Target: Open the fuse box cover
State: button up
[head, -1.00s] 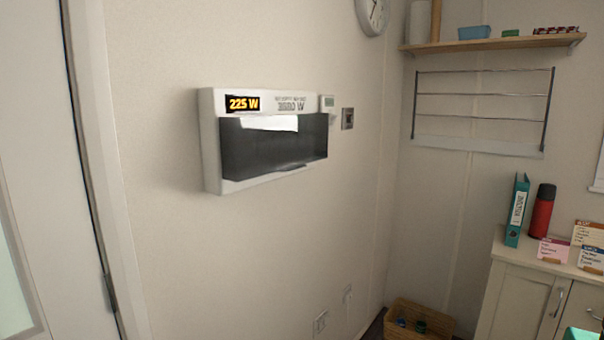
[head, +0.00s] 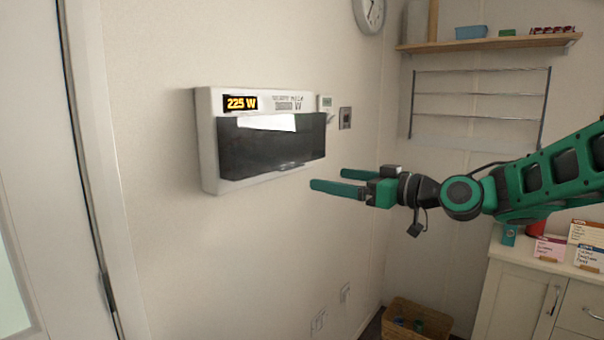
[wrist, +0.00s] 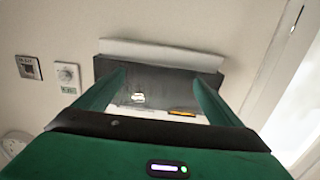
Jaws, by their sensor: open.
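The fuse box (head: 208,140) is a white wall unit with a lit 225 W display on its top edge. Its dark, shiny cover (head: 255,150) is down over the front and looks closed. My gripper (head: 327,180) is open and empty, to the right of the box and near its lower right corner in the head view. A gap to the box cannot be judged exactly. In the wrist view the dark cover (wrist: 160,80) lies ahead, between and beyond the fingers of my gripper (wrist: 157,90). The fingers hide part of the box there.
A small thermostat (head: 325,105) and a switch plate (head: 345,117) are on the wall right of the box. A door frame (head: 105,170) stands at the left. A wire rack (head: 480,95) and a shelf (head: 490,43) are at the right.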

jog(key=x, duration=1.1)
jog(key=shift+r, duration=0.65)
jog(key=shift+s, duration=0.1)
